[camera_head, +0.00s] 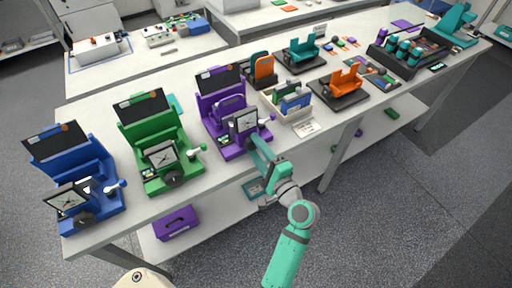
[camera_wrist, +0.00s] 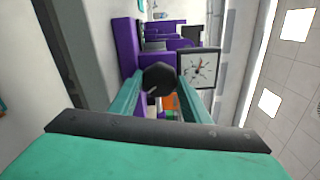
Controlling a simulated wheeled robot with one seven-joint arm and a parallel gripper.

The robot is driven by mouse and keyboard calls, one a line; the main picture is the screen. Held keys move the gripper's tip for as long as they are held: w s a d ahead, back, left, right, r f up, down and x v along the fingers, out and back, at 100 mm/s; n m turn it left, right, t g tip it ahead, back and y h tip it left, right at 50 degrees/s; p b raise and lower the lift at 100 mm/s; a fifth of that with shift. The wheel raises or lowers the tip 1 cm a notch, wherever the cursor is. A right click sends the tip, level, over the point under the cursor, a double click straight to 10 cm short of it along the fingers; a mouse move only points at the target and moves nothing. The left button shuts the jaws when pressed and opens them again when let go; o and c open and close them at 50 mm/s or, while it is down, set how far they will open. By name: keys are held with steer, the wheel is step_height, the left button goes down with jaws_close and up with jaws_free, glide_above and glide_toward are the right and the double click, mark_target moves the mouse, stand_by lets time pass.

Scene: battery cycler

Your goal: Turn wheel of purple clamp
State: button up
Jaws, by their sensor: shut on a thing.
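The purple clamp (camera_head: 207,105) stands on the long white table between the green clamp and the orange and teal parts. It also shows in the wrist view (camera_wrist: 124,47), turned on its side. Its black wheel (camera_wrist: 159,78) sits between the tips of my gripper (camera_wrist: 157,92), whose two teal fingers are shut on it from both sides. The wheel has a pale mark on its face. A square dial (camera_wrist: 199,68) is beside the wheel in the wrist view. In the head view my gripper (camera_head: 258,145) reaches the clamp's front and hides the wheel.
The green clamp (camera_head: 150,135) and the blue clamp (camera_head: 70,160) stand to the left. A white box of coloured parts (camera_head: 272,108) and an orange holder (camera_head: 345,82) stand to the right. A purple toolbox (camera_head: 176,222) lies on the lower shelf.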

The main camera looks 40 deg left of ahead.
steer(key=m, duration=0.5)
steer(key=shift+m, duration=2.5)
steer(key=o, duration=1)
steer(key=shift+o, duration=0.2)
steer(key=shift+d, duration=0.15)
steer(key=v, duration=1)
steer(key=shift+s+d, duration=0.15)
steer(key=shift+d, duration=0.1)
